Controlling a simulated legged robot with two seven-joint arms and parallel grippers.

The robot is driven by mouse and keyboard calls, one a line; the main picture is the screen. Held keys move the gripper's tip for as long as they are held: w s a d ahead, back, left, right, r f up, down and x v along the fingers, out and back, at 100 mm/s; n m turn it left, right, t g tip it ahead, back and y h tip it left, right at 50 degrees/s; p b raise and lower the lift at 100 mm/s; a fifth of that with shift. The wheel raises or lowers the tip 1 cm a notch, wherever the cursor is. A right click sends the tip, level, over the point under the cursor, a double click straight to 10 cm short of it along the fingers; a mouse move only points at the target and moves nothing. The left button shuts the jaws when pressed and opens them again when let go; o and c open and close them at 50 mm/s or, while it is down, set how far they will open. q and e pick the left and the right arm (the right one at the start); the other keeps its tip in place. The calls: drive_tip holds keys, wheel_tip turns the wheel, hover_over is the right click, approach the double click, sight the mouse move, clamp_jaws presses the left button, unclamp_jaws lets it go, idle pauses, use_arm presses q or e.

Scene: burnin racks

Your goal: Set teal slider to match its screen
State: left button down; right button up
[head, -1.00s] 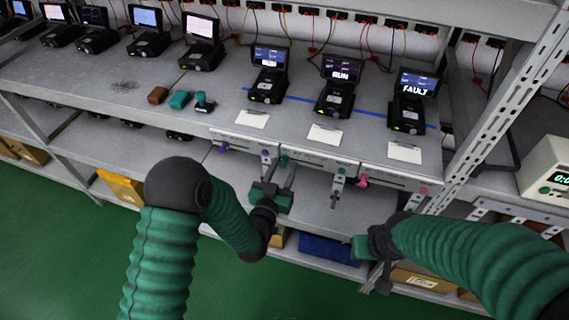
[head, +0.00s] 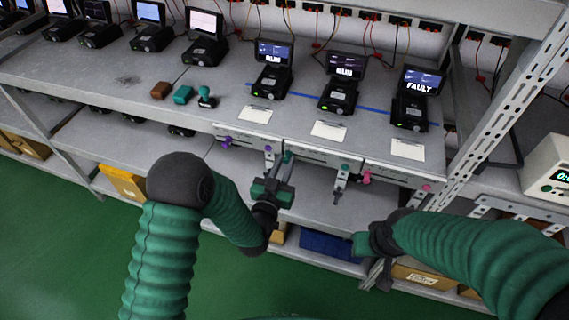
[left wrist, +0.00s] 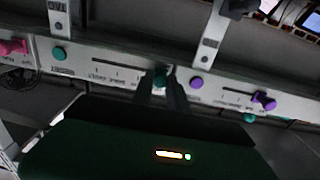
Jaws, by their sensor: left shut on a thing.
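The teal slider (head: 288,157) sits at the left end of the middle panel (head: 318,158) on the shelf's front edge. My left gripper (head: 287,168) is shut on its knob. The left wrist view shows the teal knob (left wrist: 160,78) between the dark fingertips (left wrist: 162,88), with the slot running to the left. That view is turned round, so pink is left and purple right. The middle screen (head: 345,66) above the panel shows a large white word, blurred, perhaps RUN. My right gripper (head: 372,246) is low, apart from the panels; its jaws are not clear.
A purple slider (head: 226,143) is on the left panel and a pink one (head: 366,177) on the right panel. The right screen (head: 421,83) reads FAULT. Grey brackets hang below the edge beside the gripper. Brown, teal and dark small objects (head: 183,94) lie on the shelf.

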sight(301, 156)
idle(0.7)
use_arm(q)
drive_tip(key=d, duration=0.1)
drive_tip(key=d+b, duration=0.1)
drive_tip(key=shift+s+d, duration=0.35)
drive_tip(key=shift+s, duration=0.05)
drive_tip(key=shift+s+d, duration=0.15)
drive_tip(key=shift+d, duration=0.25)
drive_tip(key=c, duration=1.7)
unclamp_jaws()
drive_tip(key=o, duration=0.4)
drive_tip(key=shift+f, duration=0.1)
